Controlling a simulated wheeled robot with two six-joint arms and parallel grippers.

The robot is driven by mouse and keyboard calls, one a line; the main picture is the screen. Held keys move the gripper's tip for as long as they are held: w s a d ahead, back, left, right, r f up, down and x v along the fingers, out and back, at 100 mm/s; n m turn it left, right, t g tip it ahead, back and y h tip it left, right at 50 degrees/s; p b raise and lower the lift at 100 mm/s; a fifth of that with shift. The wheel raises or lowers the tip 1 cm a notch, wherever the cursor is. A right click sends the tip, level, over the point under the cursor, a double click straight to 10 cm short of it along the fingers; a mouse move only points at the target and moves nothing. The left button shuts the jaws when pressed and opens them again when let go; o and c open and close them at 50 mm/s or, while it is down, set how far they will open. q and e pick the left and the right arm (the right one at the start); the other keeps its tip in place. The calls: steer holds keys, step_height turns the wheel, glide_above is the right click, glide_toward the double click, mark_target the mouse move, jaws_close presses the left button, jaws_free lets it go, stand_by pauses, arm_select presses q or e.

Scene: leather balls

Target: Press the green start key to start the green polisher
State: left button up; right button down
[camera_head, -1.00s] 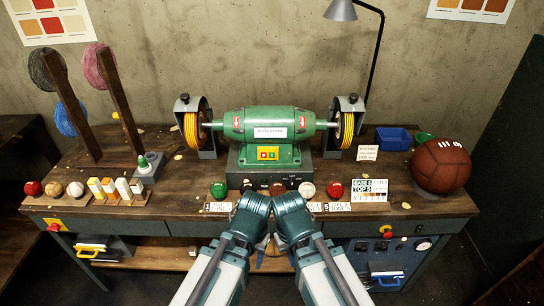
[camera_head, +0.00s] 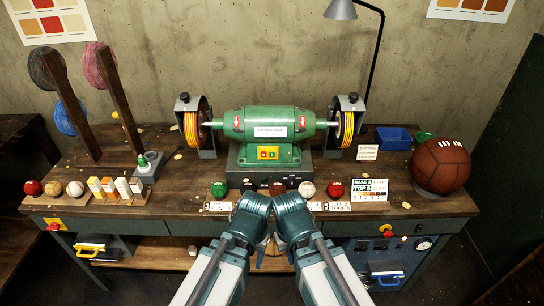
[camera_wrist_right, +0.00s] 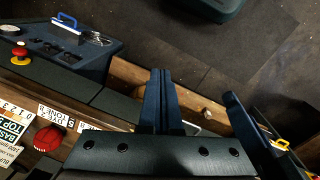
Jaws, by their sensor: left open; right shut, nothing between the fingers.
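The green polisher (camera_head: 268,124) stands at the middle back of the bench, with a yellow wheel at each end. A yellow switch plate (camera_head: 268,153) with small keys is on its front; the keys are too small to tell apart clearly. My two arms come in from below and their wrists stop at the bench's front edge, short of the polisher. My right gripper (camera_wrist_right: 162,78) is shut and empty in the right wrist view, pointing down past the bench front. My left gripper (camera_head: 260,257) is mostly hidden below its wrist; it is open, touching nothing visible.
Several small balls, including a green one (camera_head: 219,189) and a red one (camera_head: 336,189), line the bench front. A large brown ball (camera_head: 441,165) and blue bin (camera_head: 393,139) are right. The lamp (camera_head: 341,11) hangs above.

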mark_target(272, 154)
steer(key=w+a+f+n+t+y+b, duration=0.1)
steer(key=w+a+f+n+t+b, duration=0.15)
steer(key=w, duration=0.25)
steer(key=w+a+f+n+t+y+b, duration=0.1)
steer(key=w+a+f+t+b, duration=0.1)
steer(key=w+b, duration=0.25)
steer(key=w+a+r+n+t+y+b, duration=0.1)
steer(key=w+t+b, duration=0.2)
steer(key=w, duration=0.2)
steer(key=w+a+r+n+t+y+b, duration=0.2)
steer(key=w+t+b, duration=0.2)
steer(key=w, duration=0.1)
steer(key=w+a+r+n+t+y+b, duration=0.1)
steer(key=w+r+t+b, duration=0.1)
steer(key=w+t+b, duration=0.2)
steer(key=shift+w+a+r+n, duration=0.25)
steer(key=shift+w+n, duration=0.1)
steer(key=shift+w, duration=0.05)
steer(key=d+r+n+t+b, duration=0.1)
steer(key=d+r+t+b, duration=0.2)
steer(key=r+t+b, duration=0.3)
steer(key=shift+s+d+r+t+h, duration=0.3)
steer(key=shift+r+t, duration=0.55)
steer(key=shift+t, duration=0.4)
steer(key=shift+w+b, duration=0.2)
steer(key=shift+b, duration=0.1)
